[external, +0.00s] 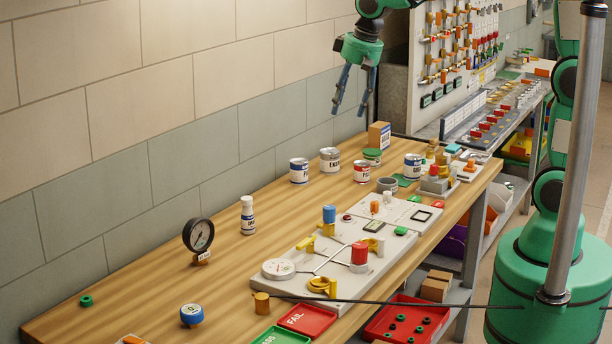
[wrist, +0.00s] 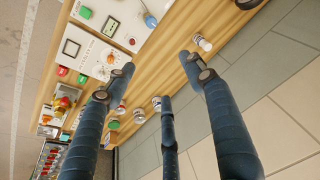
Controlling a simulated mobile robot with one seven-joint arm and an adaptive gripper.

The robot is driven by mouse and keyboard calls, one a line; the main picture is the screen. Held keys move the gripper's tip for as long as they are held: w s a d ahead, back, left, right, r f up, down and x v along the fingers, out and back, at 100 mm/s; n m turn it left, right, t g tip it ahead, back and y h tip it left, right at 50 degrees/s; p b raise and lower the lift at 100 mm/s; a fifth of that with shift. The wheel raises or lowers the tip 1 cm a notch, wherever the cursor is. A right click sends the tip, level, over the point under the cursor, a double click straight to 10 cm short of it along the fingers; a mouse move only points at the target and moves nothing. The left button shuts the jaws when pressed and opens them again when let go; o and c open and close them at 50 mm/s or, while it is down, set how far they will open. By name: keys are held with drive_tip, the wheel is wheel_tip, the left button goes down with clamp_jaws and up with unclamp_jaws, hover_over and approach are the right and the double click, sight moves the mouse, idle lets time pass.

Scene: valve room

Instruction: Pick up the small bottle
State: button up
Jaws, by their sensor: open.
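The small bottle (external: 247,215) is white with a dark blue label. It stands upright on the wooden bench near the wall, just right of a black pressure gauge. In the wrist view the bottle (wrist: 203,43) shows near the top, just beyond the tip of the right-hand finger. My gripper (external: 350,103) is open and empty, hanging with its dark blue fingers down, well above the bench's back edge, to the right of and higher than the bottle. In the wrist view my gripper (wrist: 156,68) has its fingers spread with nothing between them.
The gauge (external: 199,237) stands close left of the bottle. Several cans (external: 299,171) stand to its right along the wall. A white fixture board (external: 335,255) with knobs lies in front. Bare wood surrounds the bottle.

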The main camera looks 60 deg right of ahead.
drive_tip(key=w+a+f+g+p, duration=0.1)
drive_tip(key=w+a+f+p, duration=0.15)
drive_tip(key=w, duration=0.75)
drive_tip(key=m+g+p, duration=0.2)
drive_tip(key=p, duration=0.8)
hover_over(248, 220)
drive_tip(key=w+d, duration=0.1)
drive_tip(key=d, duration=0.1)
drive_tip(key=f, duration=2)
drive_tip(key=shift+w+a+f, duration=0.1)
drive_tip(key=shift+a+f, duration=0.1)
drive_tip(key=shift+f, duration=0.25)
drive_tip(key=shift+f, duration=0.1)
drive_tip(key=shift+f, duration=4.2)
drive_tip(key=shift+f, duration=0.1)
drive_tip(key=shift+f+p, duration=0.45)
drive_tip(key=shift+f, duration=2.05)
